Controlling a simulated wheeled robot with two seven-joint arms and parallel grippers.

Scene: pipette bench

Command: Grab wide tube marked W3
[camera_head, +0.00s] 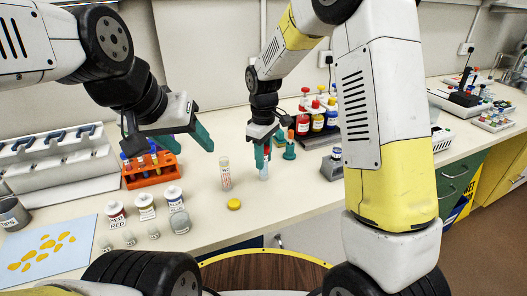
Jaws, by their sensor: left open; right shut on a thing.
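A clear tube (225,174) with a pale top and reddish marks stands upright on the bench; its label is too small to read, so I cannot tell whether it is W3. My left gripper (186,140) is open and empty, above and left of this tube, near the orange rack. My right gripper (264,158) is shut on a pale bluish tube (264,173), held upright right of the clear tube. The fingers hide its upper part, and any marking on it cannot be read.
An orange rack (151,180) with several tubes stands at the left. Several jars, including a white jar (146,207), stand in front of it. A yellow cap (234,204) lies near the bench's front. Bottles (317,122) stand behind right. A blue sheet (45,250) lies front left.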

